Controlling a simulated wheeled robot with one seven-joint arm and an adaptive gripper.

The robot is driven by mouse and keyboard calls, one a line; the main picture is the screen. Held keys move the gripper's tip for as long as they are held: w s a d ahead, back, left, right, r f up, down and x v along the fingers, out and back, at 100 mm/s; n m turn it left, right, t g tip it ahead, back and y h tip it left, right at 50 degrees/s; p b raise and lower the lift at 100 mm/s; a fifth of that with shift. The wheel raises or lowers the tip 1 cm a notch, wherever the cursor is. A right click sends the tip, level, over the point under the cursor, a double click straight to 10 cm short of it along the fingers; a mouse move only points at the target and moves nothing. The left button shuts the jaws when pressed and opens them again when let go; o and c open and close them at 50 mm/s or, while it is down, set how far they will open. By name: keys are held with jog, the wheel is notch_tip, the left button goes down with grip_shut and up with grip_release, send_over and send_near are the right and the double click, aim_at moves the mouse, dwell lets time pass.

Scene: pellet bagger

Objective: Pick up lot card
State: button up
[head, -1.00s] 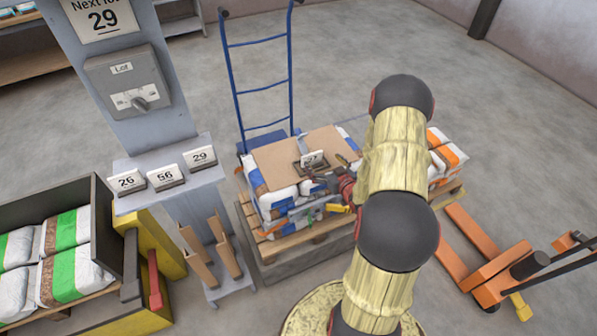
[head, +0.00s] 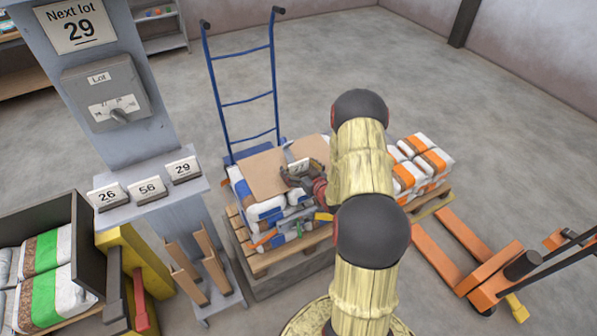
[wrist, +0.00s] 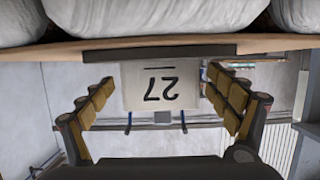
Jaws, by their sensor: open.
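A white lot card marked 27 (head: 299,166) stands in a dark base on the cardboard sheet (head: 255,172) over the stacked bags. In the wrist view the card (wrist: 161,87) appears upside down, its dark base (wrist: 160,54) against the cardboard edge. My gripper (wrist: 160,82) is open, with one finger on each side of the card and narrow gaps visible. In the head view my gripper (head: 303,178) is at the card, partly hidden by my arm. Cards 26 (head: 108,196), 56 (head: 147,188) and 29 (head: 183,169) stand on the post's shelf.
The grey post has a "Next lot 29" sign (head: 76,25) and a lot dial box (head: 105,92). A blue hand truck (head: 243,100) stands behind the pallet. Orange-striped bags (head: 421,160) and an orange pallet jack (head: 470,268) are at right. Floor behind is clear.

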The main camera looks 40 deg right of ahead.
jog(key=shift+c, duration=0.3)
jog(key=c, duration=1.1)
jog(key=shift+c, duration=0.4)
